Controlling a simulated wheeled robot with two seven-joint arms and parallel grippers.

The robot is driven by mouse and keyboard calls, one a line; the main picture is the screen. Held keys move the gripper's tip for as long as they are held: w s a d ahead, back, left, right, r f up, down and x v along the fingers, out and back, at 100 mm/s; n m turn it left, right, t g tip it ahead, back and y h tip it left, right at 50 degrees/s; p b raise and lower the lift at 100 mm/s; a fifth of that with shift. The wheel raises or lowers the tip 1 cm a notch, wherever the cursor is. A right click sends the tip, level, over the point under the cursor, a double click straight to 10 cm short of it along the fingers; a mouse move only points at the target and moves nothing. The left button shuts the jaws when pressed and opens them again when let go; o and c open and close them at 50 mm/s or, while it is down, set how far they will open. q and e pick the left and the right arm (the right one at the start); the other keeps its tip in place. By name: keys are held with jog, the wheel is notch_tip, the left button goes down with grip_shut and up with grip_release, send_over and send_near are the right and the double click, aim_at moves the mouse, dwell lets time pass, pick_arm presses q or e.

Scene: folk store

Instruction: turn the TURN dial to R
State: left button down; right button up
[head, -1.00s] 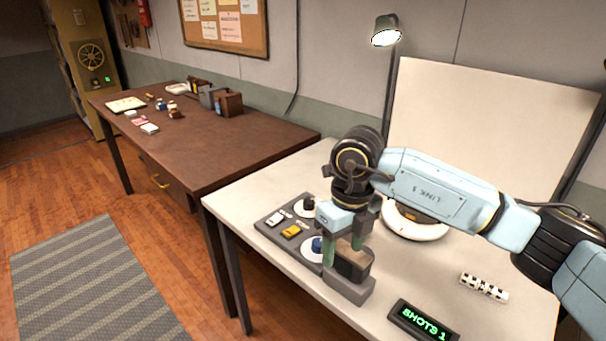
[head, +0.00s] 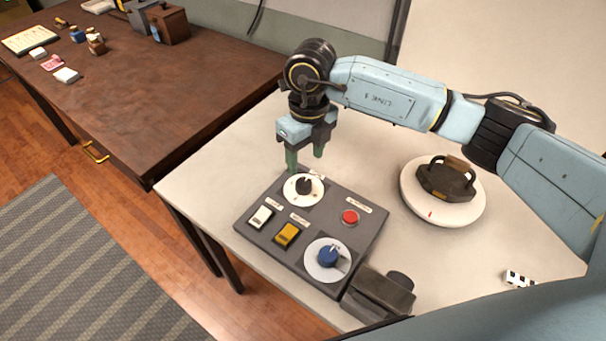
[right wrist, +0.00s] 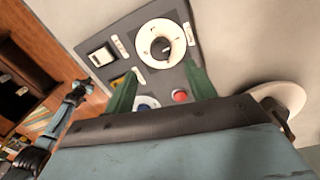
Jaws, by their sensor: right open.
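A dark control panel (head: 262,236) lies on the pale table. Near its far edge is a white dial with a black knob (head: 303,186); near its close edge is a white dial with a blue knob (head: 327,257). The labels are too small to read, so I cannot tell which is TURN. My right gripper (head: 305,158) is open and empty, pointing down just beyond the black-knob dial. In the right wrist view, the black knob (right wrist: 161,47) appears ahead of and between the green fingers (right wrist: 161,86), apart from them.
The panel also has a white switch (head: 261,217), a yellow switch (head: 287,235) and a red button (head: 350,217). A dark box (head: 380,293) stands at its near right corner. A round white turntable (head: 470,209) with a dark handled piece is to the right.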

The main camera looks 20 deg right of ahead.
aim_at(304, 182)
notch_tip(304, 182, down, 7)
jog(key=shift+a+f, duration=0.15)
jog(key=shift+w+f, duration=0.1)
jog(key=shift+f, duration=0.25)
pick_arm(q)
jog(key=shift+w+d, duration=0.1)
jog(key=shift+w, duration=1.05)
jog(key=shift+s, duration=0.2)
pick_arm(e)
jog(key=shift+c, duration=0.2)
pick_arm(q)
jog(key=shift+s, duration=0.1)
pick_arm(e)
jog(key=c, duration=0.9)
